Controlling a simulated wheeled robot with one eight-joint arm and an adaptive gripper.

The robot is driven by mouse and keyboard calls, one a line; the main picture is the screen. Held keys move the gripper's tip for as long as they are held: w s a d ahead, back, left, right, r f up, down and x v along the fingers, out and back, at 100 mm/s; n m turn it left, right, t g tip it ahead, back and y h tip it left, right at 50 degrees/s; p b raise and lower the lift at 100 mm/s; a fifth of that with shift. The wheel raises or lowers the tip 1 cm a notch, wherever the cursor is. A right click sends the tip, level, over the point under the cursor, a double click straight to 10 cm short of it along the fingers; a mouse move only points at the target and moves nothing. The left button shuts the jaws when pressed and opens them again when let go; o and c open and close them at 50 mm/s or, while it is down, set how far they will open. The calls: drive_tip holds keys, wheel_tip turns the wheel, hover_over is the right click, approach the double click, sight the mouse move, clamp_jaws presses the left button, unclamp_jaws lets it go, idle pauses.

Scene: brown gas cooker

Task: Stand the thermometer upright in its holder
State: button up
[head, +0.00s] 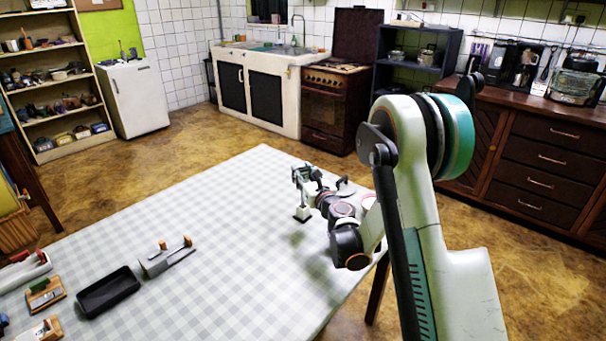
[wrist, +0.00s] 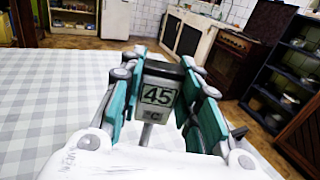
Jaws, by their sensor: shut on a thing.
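My gripper (head: 305,186) is above the far right part of the checked table in the head view. In the wrist view its teal fingers (wrist: 165,110) are on both sides of the thermometer (wrist: 158,94) and shut on it. The thermometer has a grey head with a display reading 45 C, and a pale stem below the head. The stem's lower end is hidden in the wrist view. A small white and dark piece shows under my gripper in the head view; I cannot tell what it is. I cannot clearly identify the holder.
On the checked table (head: 215,230), a grey rack with orange-tipped pieces (head: 167,259) and a black tray (head: 107,291) lie at the left. Wooden blocks (head: 45,295) lie at the left edge. The table's middle is clear. A brown cooker (head: 332,105) stands beyond.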

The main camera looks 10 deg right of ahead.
drive_tip(key=shift+f, duration=2.55)
idle(0.6)
drive_tip(key=o, duration=0.9)
drive_tip(key=shift+o, duration=0.2)
drive_tip(key=o, duration=0.5)
drive_tip(key=shift+o, duration=0.2)
drive_tip(key=shift+r, duration=0.1)
drive_tip(key=shift+r+p, duration=2)
drive_tip(key=shift+r, duration=1.9)
